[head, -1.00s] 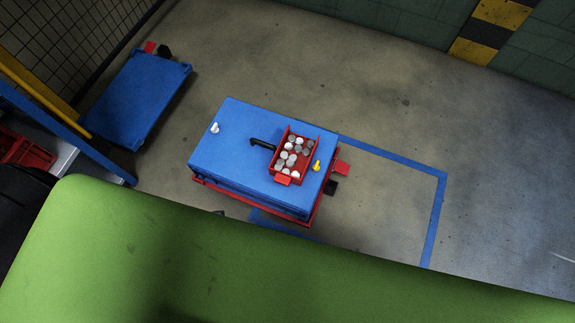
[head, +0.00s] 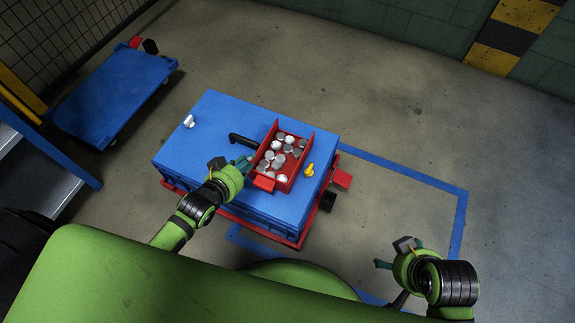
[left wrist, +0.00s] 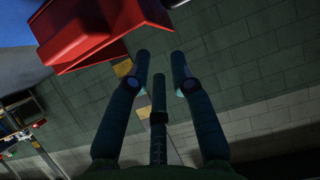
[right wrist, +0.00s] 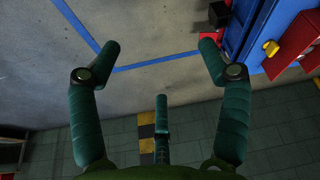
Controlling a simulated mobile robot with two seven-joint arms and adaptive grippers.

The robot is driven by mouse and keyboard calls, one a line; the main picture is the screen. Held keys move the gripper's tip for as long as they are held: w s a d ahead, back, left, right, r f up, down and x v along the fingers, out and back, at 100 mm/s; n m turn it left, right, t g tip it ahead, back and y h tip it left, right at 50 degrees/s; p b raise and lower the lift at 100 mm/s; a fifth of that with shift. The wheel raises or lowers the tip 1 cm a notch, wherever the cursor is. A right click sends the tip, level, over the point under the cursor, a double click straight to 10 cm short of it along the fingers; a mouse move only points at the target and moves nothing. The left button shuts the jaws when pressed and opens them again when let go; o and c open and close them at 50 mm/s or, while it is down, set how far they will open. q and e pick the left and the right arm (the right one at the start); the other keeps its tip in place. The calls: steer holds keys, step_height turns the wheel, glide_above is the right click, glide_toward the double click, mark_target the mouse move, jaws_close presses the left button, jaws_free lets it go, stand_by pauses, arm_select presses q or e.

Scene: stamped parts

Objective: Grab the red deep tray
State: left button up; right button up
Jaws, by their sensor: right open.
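The red deep tray (head: 263,183) sits on the blue lid of a large container, filled with several round grey-white metal parts. In the left wrist view a red part of the tray (left wrist: 85,40) shows at the upper left, close to the fingers. My left gripper (head: 243,163) is beside the tray's left side; whether it touches is unclear. Its fingers (left wrist: 159,62) are drawn partway in, with tips apart and nothing between them. My right gripper (head: 397,255) is open and empty, away to the right of the container over the floor; its fingers (right wrist: 160,55) are spread wide.
A blue cart (head: 115,95) stands at the far left. Floor right of the container is clear, with blue lines (head: 405,174).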

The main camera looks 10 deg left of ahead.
mark_target(263, 157)
arm_select(q)
steer(key=b+x, duration=0.2)
steer(key=x, duration=0.3)
steer(key=shift+w+f, duration=0.15)
steer(key=shift+w+d+f, duration=0.1)
steer(key=shift+w+f, duration=0.05)
steer(key=shift+w, duration=0.05)
arm_select(e)
steer(key=w+a+r+t+y, duration=0.2)
steer(key=w+a+r+t, duration=0.2)
steer(key=w+r+t, duration=0.55)
arm_select(q)
steer(key=shift+b+x, duration=0.9)
steer(key=shift+x, duration=0.25)
steer(key=shift+a+b+x, duration=0.2)
steer(key=shift+b+x, duration=0.4)
steer(key=shift+x, duration=0.6)
steer(key=shift+f, duration=0.1)
arm_select(e)
steer(key=w+a+r+n+t+y, duration=0.1)
steer(key=w+a+r+t+y, duration=0.1)
steer(key=r, duration=0.5)
steer(key=w+a+r+n+t+y, duration=0.1)
steer(key=w+a+r+t+y, duration=0.1)
steer(key=r+t, duration=0.3)
steer(key=shift+a+r+n, duration=0.3)
steer(key=shift+a+r, duration=0.55)
arm_select(q)
jaws_close()
steer(key=shift+w, duration=0.1)
